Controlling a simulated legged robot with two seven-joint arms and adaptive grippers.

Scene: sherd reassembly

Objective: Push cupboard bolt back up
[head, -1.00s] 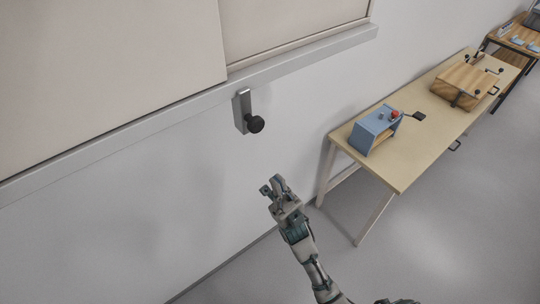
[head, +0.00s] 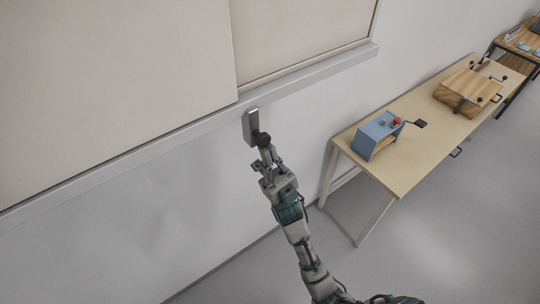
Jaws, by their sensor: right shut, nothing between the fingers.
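The cupboard bolt is a grey metal plate (head: 250,126) with a round black knob (head: 261,139), just under the cupboard's bottom rail (head: 200,128). My right gripper (head: 269,158) is shut and empty, directly below the knob, with its fingertips pointing up at it. The fingertips overlap the knob's lower edge in the picture; I cannot tell whether they touch it. My left gripper is not in view.
The cupboard's sliding doors (head: 110,70) fill the upper left. A wooden table (head: 400,178) on the right carries a blue box with a crank (head: 377,137) and a wooden box (head: 467,92). The wall below the rail is clear.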

